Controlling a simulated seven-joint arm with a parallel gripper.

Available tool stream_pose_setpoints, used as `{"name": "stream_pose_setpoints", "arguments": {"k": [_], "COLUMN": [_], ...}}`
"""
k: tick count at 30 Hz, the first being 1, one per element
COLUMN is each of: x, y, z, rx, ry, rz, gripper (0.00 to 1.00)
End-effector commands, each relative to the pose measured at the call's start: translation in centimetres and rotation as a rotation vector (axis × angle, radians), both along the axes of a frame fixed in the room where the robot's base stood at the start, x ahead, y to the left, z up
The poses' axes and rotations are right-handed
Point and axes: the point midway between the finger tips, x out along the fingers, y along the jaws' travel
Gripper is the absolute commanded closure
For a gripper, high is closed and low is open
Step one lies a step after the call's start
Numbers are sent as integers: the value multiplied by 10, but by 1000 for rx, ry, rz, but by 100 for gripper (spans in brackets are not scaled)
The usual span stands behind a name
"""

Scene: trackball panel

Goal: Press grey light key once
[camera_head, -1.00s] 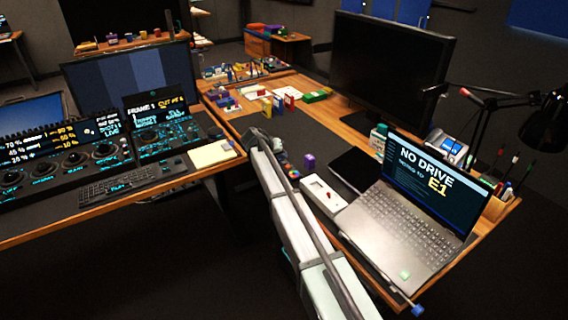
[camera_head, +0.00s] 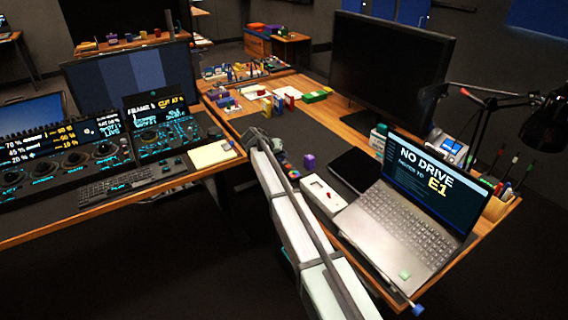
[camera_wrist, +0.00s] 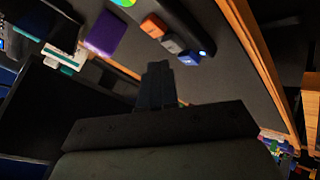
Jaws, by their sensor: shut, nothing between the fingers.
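In the wrist view a dark panel carries a row of three small keys: an orange key (camera_wrist: 153,25), a grey key (camera_wrist: 172,43) and a blue key (camera_wrist: 189,58). Part of a bright multicoloured ball (camera_wrist: 125,2) shows at the top edge. My gripper (camera_wrist: 158,68) is shut and empty. Its fingertips appear just below the grey key in the picture, left of the blue key; I cannot tell whether they touch anything. In the head view the colourful ball (camera_head: 293,173) shows beside my arm, which hides the keys and my gripper.
A purple block (camera_head: 309,161) stands close to the ball and also shows in the wrist view (camera_wrist: 105,33). A white box (camera_head: 322,194), a black tablet (camera_head: 352,171) and an open laptop (camera_head: 408,222) lie to the right. A large monitor (camera_head: 388,70) stands behind.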

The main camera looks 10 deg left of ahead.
Motion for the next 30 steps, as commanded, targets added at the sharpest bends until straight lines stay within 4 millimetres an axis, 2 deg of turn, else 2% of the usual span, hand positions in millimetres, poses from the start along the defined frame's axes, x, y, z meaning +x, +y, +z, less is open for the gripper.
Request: {"name": "stream_pose_setpoints", "arguments": {"k": [30], "x": [0], "y": [0], "z": [-9], "rx": [0], "ry": [0], "rz": [0], "gripper": [100]}}
